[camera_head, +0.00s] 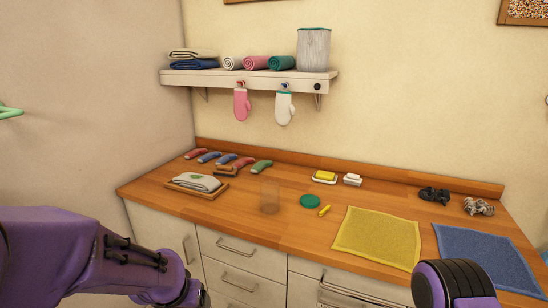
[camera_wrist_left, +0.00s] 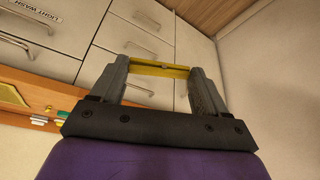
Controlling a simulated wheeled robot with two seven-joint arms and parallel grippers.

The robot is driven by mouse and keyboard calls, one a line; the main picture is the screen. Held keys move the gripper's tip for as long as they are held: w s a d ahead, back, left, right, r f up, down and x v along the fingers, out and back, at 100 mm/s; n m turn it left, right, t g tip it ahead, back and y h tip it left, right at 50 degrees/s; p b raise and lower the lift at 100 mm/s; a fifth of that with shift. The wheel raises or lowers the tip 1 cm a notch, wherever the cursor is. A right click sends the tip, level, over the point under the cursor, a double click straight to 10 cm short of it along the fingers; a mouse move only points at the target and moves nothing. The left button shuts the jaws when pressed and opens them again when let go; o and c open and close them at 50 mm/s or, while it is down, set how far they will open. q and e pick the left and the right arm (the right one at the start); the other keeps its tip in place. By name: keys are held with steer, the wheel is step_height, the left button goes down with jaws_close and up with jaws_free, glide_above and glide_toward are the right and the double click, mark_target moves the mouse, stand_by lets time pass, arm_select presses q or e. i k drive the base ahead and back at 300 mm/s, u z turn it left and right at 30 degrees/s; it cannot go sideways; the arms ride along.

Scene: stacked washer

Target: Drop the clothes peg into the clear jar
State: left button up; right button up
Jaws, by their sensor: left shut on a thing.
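In the left wrist view my left gripper (camera_wrist_left: 160,75) is shut on a yellow clothes peg (camera_wrist_left: 150,69), which spans between its two fingertips. The peg is held in front of the white cabinet drawers. In the head view my left arm comes in at the lower left; its gripper and the held peg are out of that picture. The clear jar (camera_head: 270,197) stands upright on the wooden counter (camera_head: 240,226), left of a round green lid (camera_head: 310,201). Its top looks open. Only part of my right arm shows at the lower right; its gripper is out of view.
A small yellow stick-like thing (camera_head: 324,211) lies right of the jar. A yellow cloth (camera_head: 376,238) and blue cloth (camera_head: 484,259) lie further right. A folded towel on a tray (camera_head: 200,193) and several coloured handled items are left. A shelf (camera_head: 250,77) hangs above.

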mark_target(265, 209)
steer(key=u, duration=0.55)
steer(key=i, duration=0.95)
steer(key=z, duration=0.25)
